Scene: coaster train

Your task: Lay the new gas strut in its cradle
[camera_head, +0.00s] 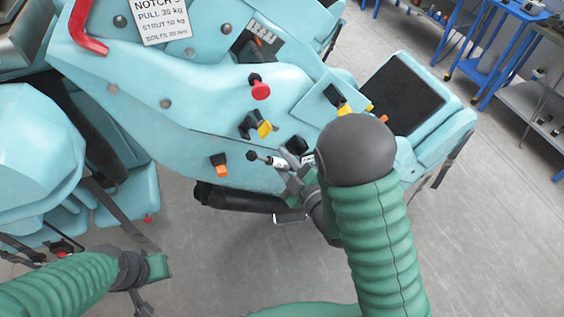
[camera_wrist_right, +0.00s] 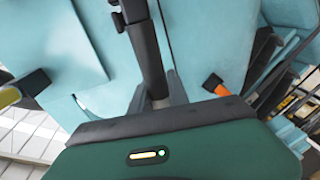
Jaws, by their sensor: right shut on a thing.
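My right gripper (camera_head: 290,180) is shut on a dark strut beside the lower edge of the light-blue train car. The strut's black end (camera_head: 252,156) and a pale label on its body show left of the gripper; its other end is hidden by my arm. In the right wrist view the strut (camera_wrist_right: 143,45) runs up from between the fingers (camera_wrist_right: 158,102) as a black tube with a thinner part. I cannot tell whether it touches the car, and cannot make out the cradle for certain. My left gripper (camera_head: 145,278) is at the lower left, apart from the strut; its jaws are unclear.
The car body (camera_head: 190,110) carries a red knob (camera_head: 260,88), a yellow-and-black clip (camera_head: 258,127) and an orange-and-black clip (camera_head: 219,165). A black roll (camera_head: 240,198) lies under its edge. Blue shelving (camera_head: 500,45) stands at upper right. Grey floor is clear at lower right.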

